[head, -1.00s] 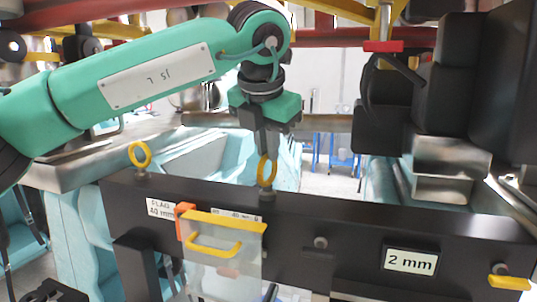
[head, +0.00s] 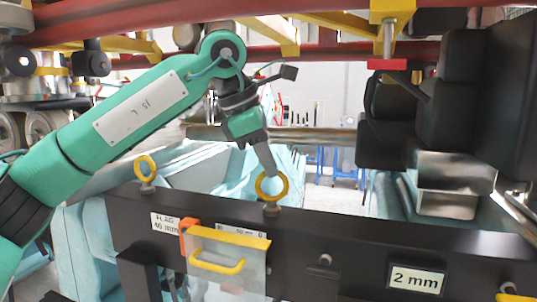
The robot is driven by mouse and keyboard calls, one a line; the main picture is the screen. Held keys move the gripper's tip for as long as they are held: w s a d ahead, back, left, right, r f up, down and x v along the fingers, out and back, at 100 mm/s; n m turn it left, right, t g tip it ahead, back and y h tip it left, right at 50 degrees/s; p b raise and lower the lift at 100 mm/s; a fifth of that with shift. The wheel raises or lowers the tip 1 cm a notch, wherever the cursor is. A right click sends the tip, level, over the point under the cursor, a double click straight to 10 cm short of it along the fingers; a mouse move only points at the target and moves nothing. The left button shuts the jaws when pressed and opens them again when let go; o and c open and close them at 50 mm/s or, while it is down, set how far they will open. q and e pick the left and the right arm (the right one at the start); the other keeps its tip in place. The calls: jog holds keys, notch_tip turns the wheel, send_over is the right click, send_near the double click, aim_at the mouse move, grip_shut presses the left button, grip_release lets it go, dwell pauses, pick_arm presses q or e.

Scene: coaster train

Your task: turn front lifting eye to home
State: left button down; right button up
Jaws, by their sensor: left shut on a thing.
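Two yellow ring-shaped lifting eyes stand on top of the dark beam (head: 360,236). One lifting eye (head: 146,169) is at the left, with nothing touching it. The other lifting eye (head: 284,190) is near the middle, its ring facing the camera nearly full on. The picture does not label which one is the front eye. My left gripper (head: 269,172) comes down from the upper left, tilted, and is shut on the upper part of the middle eye's ring. My right gripper is not in view.
A clear guard with a yellow handle (head: 217,266) and an orange clip (head: 188,237) hang on the beam's face. A "2 mm" label (head: 415,281) is at the right. Black seats (head: 455,90) stand at upper right. Red and yellow framework crosses overhead.

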pick_arm(q)
jog(key=shift+w+m+g+h+p, duration=0.15)
jog(key=shift+m+g+p, duration=0.4)
jog(key=shift+m, duration=0.6)
jog(key=shift+w+m+g+h+p, duration=0.15)
jog(key=shift+m+g+p, duration=0.35)
jog(key=shift+m, duration=0.65)
jog(key=shift+s, duration=0.1)
jog(key=c, duration=1.5)
grip_release()
jog(key=shift+a+r, duration=0.1)
jog(key=shift+a+r, duration=0.15)
jog(key=shift+r, duration=0.15)
jog(key=shift+b+v, duration=1.2)
jog(key=shift+v, duration=5.3)
jog(key=shift+s+f, duration=0.1)
